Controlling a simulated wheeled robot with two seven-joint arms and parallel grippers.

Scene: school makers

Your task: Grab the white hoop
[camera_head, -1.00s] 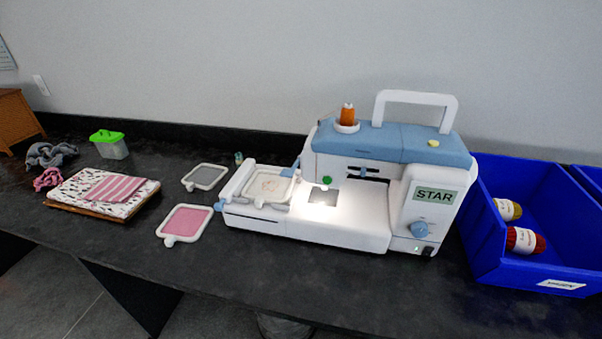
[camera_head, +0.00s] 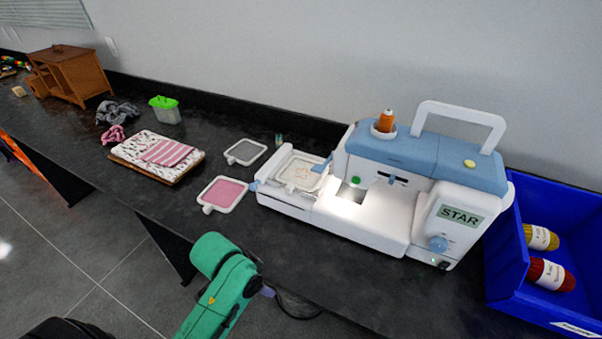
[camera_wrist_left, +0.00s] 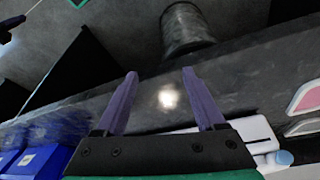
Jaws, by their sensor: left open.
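A hoop with whitish fabric (camera_head: 299,172) sits on the left arm of the sewing machine (camera_head: 340,218). A hoop with pink fabric (camera_head: 222,194) and one with grey fabric (camera_head: 245,152) lie flat on the table to its left; both have pale frames. In the head view my green left arm comes up from the bottom, in front of the table. In the left wrist view my left gripper (camera_wrist_left: 160,73) is open, its purple fingers apart with nothing between them. It is away from the hoops. My right gripper is not in view.
A blue bin (camera_head: 500,280) with red and yellow yarn stands right of the machine. Folded fabric on a board (camera_head: 125,158), a green-lidded container (camera_head: 165,109) and a wooden cabinet (camera_head: 85,75) are to the left. The dark table (camera_head: 290,255) is bare along its front edge.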

